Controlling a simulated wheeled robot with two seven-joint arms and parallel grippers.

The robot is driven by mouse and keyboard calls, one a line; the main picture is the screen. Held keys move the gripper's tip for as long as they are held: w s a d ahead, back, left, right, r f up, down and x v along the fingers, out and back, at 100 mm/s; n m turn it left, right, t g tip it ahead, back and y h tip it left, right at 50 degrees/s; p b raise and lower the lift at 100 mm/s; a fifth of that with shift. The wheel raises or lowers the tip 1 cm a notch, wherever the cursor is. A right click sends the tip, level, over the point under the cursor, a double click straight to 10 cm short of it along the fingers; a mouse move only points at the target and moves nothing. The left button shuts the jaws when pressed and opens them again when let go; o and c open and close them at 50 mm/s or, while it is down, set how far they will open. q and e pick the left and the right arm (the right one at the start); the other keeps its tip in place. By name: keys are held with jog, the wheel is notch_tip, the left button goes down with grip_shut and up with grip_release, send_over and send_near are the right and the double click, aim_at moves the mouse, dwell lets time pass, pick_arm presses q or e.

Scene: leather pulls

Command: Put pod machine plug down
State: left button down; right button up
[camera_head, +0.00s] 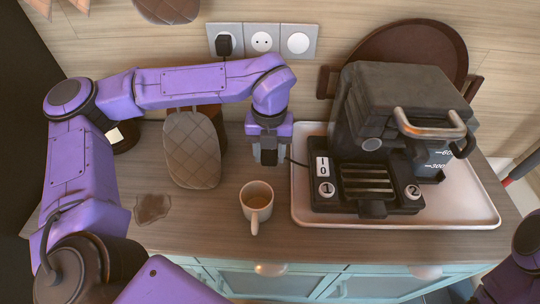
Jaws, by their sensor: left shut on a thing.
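The dark pod machine (400,110) stands on a pale tray (470,217) at the right of the counter. A thin black cable (297,162) runs from its left side to my left gripper (269,158). My left gripper points down over the counter, behind the mug and left of the tray. It is shut on the pod machine plug, which the dark fingers mostly hide. I cannot tell whether the plug touches the counter. Only part of my right arm shows at the lower right; its gripper is out of view.
A beige mug (257,203) stands in front of my left gripper. A quilted mitt-like thing (192,150) is to the left, with a brown stain-like patch (152,208) nearby. A wall socket panel (262,40) holds a black plug (224,44). A round brown tray (405,45) leans behind the machine.

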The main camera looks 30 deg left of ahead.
aim_at(269, 172)
pick_arm(q)
jog(key=f, duration=0.3)
jog(key=shift+w+a+f, duration=0.2)
jog(key=shift+a+f, duration=0.05)
jog(key=shift+f, duration=0.15)
jog(key=shift+w+f, duration=0.15)
jog(key=shift+f, duration=0.05)
jog(key=shift+f, duration=0.15)
jog(key=shift+f, duration=0.3)
jog(key=c, duration=0.5)
grip_release()
notch_tip(269, 172, up, 13)
jog(key=shift+r, duration=0.1)
jog(key=shift+d, duration=0.1)
